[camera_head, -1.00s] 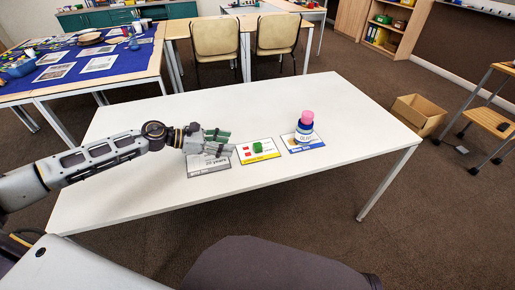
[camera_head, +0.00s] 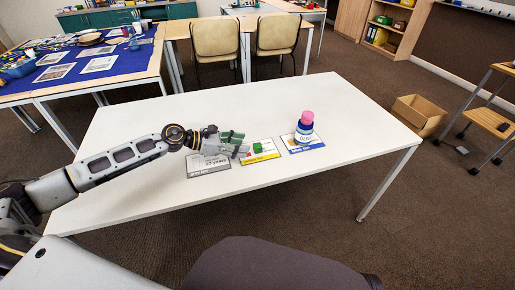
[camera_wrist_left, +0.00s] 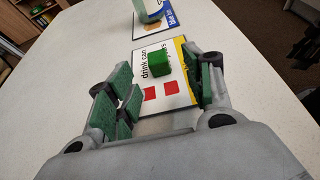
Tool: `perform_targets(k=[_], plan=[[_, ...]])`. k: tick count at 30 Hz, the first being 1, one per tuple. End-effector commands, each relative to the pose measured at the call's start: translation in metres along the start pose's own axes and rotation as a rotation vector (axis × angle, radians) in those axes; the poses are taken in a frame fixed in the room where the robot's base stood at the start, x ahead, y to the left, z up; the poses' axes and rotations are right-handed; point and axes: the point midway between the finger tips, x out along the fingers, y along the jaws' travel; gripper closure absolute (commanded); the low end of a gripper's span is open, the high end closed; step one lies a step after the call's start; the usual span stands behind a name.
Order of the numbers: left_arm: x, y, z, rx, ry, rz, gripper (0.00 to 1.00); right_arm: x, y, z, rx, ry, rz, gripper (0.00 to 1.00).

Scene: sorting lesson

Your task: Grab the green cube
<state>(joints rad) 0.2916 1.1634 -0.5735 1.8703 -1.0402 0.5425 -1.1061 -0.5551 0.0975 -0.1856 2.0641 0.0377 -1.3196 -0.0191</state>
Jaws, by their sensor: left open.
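The green cube (camera_head: 257,147) sits on the yellow-edged card (camera_head: 271,157) on the white table. In the left wrist view the cube (camera_wrist_left: 159,62) lies ahead of and roughly between the fingers, on the printed card (camera_wrist_left: 147,50). My left gripper (camera_head: 243,145) is open and empty, just left of the cube and low over the table. Its green finger pads also show in the left wrist view (camera_wrist_left: 163,92), spread apart with the cube beyond their tips. My right gripper is not in view.
A grey-edged card (camera_head: 207,171) lies beneath the left gripper. The white table (camera_head: 330,100) is otherwise clear.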

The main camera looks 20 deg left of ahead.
Motion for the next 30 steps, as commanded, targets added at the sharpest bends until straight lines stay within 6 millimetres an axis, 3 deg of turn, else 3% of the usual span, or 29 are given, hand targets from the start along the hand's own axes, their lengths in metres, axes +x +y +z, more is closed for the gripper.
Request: perform_targets(k=[17, 30], plan=[[0.005, 0.000, 0.000, -0.002, 0.000, -0.001, 0.48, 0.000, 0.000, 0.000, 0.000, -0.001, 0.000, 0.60], [0.035, 0.004, 0.001, 0.001, -0.002, -0.001, 0.48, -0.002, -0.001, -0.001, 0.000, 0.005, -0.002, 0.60]])
